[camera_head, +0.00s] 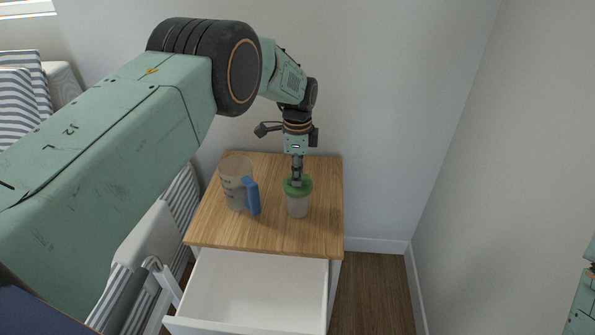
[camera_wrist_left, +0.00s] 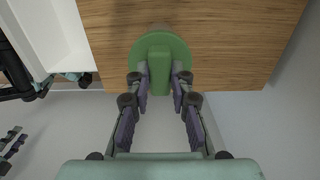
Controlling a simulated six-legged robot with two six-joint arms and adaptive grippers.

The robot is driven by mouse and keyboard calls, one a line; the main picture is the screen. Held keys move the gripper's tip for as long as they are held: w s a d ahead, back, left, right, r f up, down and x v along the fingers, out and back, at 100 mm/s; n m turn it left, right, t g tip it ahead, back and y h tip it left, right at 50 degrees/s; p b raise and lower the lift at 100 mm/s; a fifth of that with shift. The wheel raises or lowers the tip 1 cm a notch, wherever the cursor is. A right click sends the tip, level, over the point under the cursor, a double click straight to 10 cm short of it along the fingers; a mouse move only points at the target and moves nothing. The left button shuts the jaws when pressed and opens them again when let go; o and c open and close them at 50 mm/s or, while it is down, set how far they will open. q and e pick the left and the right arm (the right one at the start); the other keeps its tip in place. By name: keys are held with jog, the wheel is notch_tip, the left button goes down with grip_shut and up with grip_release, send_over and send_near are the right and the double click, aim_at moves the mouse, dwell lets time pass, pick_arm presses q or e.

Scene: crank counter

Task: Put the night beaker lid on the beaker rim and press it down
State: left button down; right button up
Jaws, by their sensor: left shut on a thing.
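The green lid (camera_head: 304,188) sits at the top of a pale beaker (camera_head: 298,207) on the wooden top of a small cabinet. My left gripper (camera_head: 297,181) points down from above and is shut on the lid's raised grip. In the left wrist view the round green lid (camera_wrist_left: 178,57) shows with its upright grip between the two fingers of the left gripper (camera_wrist_left: 160,82). The lid hides the beaker's rim, so I cannot tell whether it is fully seated.
A pale jug (camera_head: 236,183) with a blue handle (camera_head: 252,197) stands left of the beaker on the wooden top (camera_head: 268,236). The white drawer (camera_head: 258,286) below is open and looks empty. Walls stand behind and at the right. A bed (camera_head: 160,240) is at the left.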

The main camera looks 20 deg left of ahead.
pick_arm(q)
jog(key=c, duration=1.1)
grip_release()
notch_tip(320, 180, up, 12)
jog(key=shift+s+f, duration=0.1)
